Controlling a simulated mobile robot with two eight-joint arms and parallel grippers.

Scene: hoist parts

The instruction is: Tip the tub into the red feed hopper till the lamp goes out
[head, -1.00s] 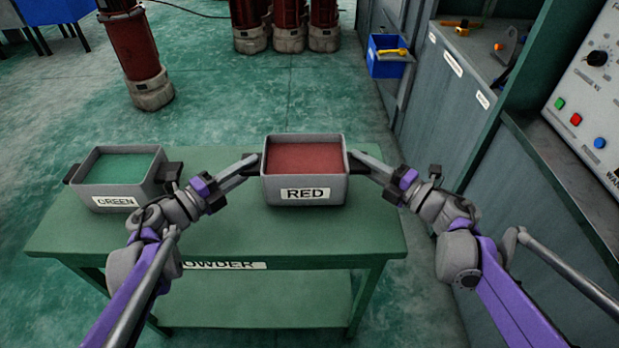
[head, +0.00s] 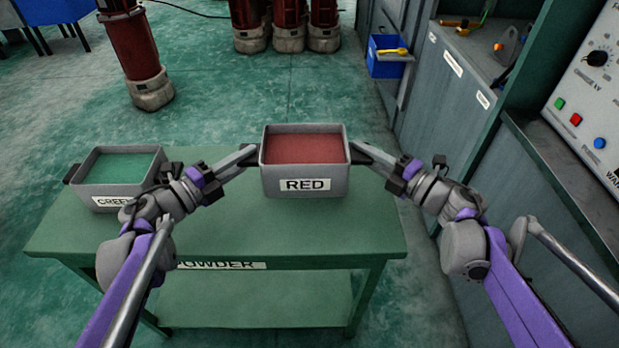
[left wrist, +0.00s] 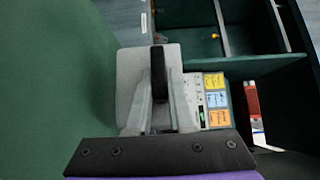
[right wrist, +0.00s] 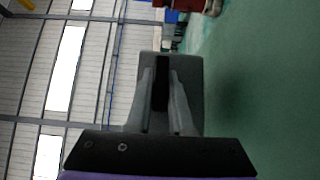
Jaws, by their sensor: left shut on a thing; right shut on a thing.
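A grey tub labelled RED (head: 305,185), filled with red powder (head: 303,148), is held level above the green table. My left gripper (head: 250,158) is shut on the black handle at its left end. My right gripper (head: 362,155) is shut on the handle at its right end. In the left wrist view the fingers clasp a black handle (left wrist: 158,75) against the grey tub wall. The right wrist view shows the same at the other handle (right wrist: 161,82). I do not see the red feed hopper or a lamp that I can identify.
A second grey tub with green powder (head: 120,168) stands on the table's left, close to my left wrist. The green table (head: 330,230) is marked POWDER. A control panel (head: 595,100) and grey cabinets (head: 450,105) line the right. A blue bin (head: 388,62) hangs on the cabinet.

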